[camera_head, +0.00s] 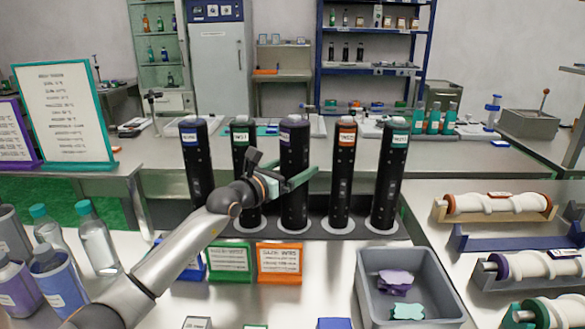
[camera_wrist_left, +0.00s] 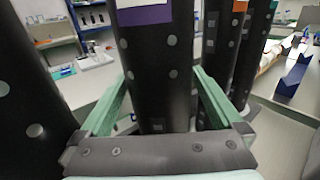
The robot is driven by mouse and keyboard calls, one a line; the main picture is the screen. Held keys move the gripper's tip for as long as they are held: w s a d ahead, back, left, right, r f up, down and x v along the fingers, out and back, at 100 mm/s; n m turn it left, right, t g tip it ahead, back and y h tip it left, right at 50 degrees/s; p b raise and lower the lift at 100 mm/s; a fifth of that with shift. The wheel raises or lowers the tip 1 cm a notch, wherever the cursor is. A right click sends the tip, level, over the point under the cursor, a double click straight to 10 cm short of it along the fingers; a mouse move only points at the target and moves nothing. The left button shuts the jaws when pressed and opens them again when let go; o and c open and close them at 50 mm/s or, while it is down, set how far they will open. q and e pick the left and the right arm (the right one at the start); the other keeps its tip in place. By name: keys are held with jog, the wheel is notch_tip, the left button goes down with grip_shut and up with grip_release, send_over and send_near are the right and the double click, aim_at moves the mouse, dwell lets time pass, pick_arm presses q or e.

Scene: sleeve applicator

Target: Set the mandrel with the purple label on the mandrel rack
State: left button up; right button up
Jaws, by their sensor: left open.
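The mandrel with the purple label (camera_head: 294,205) is a tall black dotted cylinder, upright at the middle place of the dark mandrel rack (camera_head: 408,232). My left gripper (camera_head: 290,180) is at its mid-height. In the left wrist view the green fingers (camera_wrist_left: 155,95) stand open on either side of the mandrel (camera_wrist_left: 152,70), with gaps showing beside it. Its purple label shows above the fingers. The bottom of the mandrel is partly hard to see, so its exact seating is unclear. My right gripper is not in view.
Other black mandrels stand close on both sides: blue-labelled (camera_head: 197,165), orange-labelled (camera_head: 342,180) and green-labelled ones. A grey bin (camera_head: 455,300) with purple and green pieces is in front right. White rollers (camera_head: 495,203) lie in holders at right. Bottles (camera_head: 97,240) stand at left.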

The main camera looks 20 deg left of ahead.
pick_arm(q)
jog(key=v, duration=1.2)
dwell(1.4)
